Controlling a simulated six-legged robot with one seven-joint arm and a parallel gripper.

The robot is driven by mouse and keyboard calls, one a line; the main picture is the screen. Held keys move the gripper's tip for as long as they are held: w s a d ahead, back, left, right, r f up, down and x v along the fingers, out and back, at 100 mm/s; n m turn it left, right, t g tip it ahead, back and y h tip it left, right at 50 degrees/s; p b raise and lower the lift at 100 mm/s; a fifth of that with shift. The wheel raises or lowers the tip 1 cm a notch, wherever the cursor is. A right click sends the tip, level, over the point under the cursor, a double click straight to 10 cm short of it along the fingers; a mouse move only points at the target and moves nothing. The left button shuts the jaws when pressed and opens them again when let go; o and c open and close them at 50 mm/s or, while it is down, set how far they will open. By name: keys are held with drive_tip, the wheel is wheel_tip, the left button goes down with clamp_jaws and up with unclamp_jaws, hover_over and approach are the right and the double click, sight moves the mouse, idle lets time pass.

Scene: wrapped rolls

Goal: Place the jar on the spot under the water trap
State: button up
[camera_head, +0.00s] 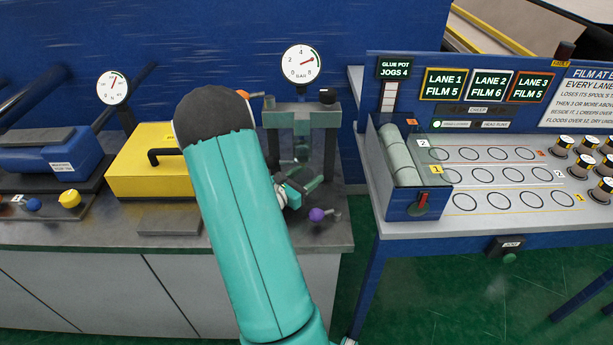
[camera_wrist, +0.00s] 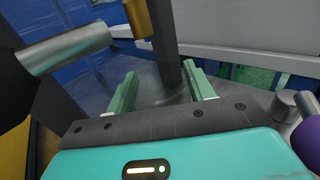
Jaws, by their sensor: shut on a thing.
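My gripper (camera_head: 303,187) reaches in under a grey stand with a gauge on top, which looks like the water trap (camera_head: 301,116). In the wrist view, the two pale green fingers of my gripper (camera_wrist: 161,86) stand apart, shut on what seems to be a clear jar. The jar's outline is too faint to make out, and I cannot tell whether it touches the bench. A brass fitting (camera_wrist: 139,18) hangs above and beyond the fingers. The spot under the trap is not clearly seen; my arm and gripper hide part of that area.
A purple knob (camera_head: 317,215) sits close to the right of my gripper, near the bench's front edge. A yellow box (camera_head: 150,180) with a black handle stands to the left. A table with marked circles (camera_head: 490,175) and several spools stands right, across a gap.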

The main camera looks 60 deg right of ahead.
drive_tip(key=shift+s, duration=0.1)
drive_tip(key=shift+f, duration=0.1)
drive_tip(key=o, duration=1.1)
drive_tip(key=shift+w+a, duration=0.2)
drive_tip(key=shift+a, duration=0.1)
drive_tip(key=v, duration=1.1)
drive_tip(key=shift+a, duration=0.15)
